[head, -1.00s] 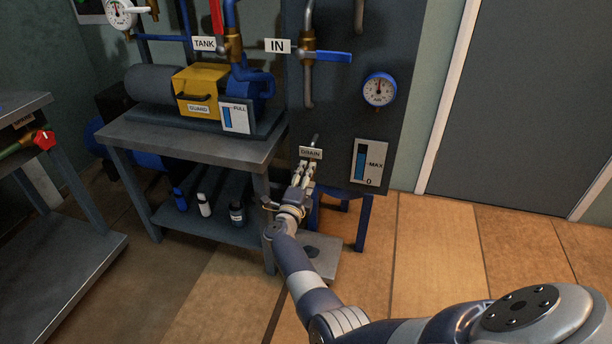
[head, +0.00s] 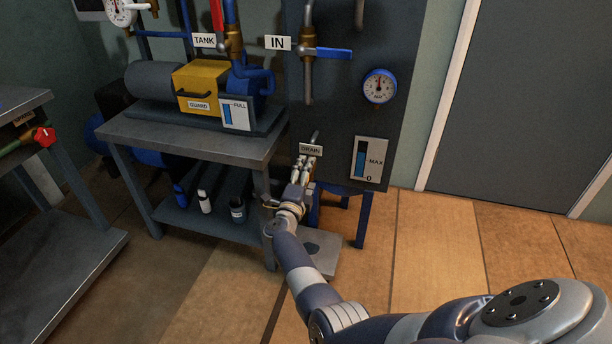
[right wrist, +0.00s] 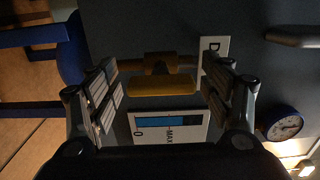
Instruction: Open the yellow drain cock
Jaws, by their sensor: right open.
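The yellow drain cock (right wrist: 162,86) shows in the right wrist view, its handle lying parallel to the short pipe behind it. My right gripper (right wrist: 164,92) is open, with one finger on each side of the handle and visible gaps between. In the head view the right gripper (head: 307,168) is just below the DRAIN label (head: 311,149) on the dark panel. The gripper and label hide the cock there. The DRAIN label also shows partly behind a finger in the right wrist view (right wrist: 213,48). My left gripper is not in view.
A MAX level gauge (head: 367,163) and a round dial (head: 379,86) are on the panel right of the gripper. A blue IN lever (head: 333,53) is above. A grey pump bench (head: 195,140) stands close at left. The floor at right is clear.

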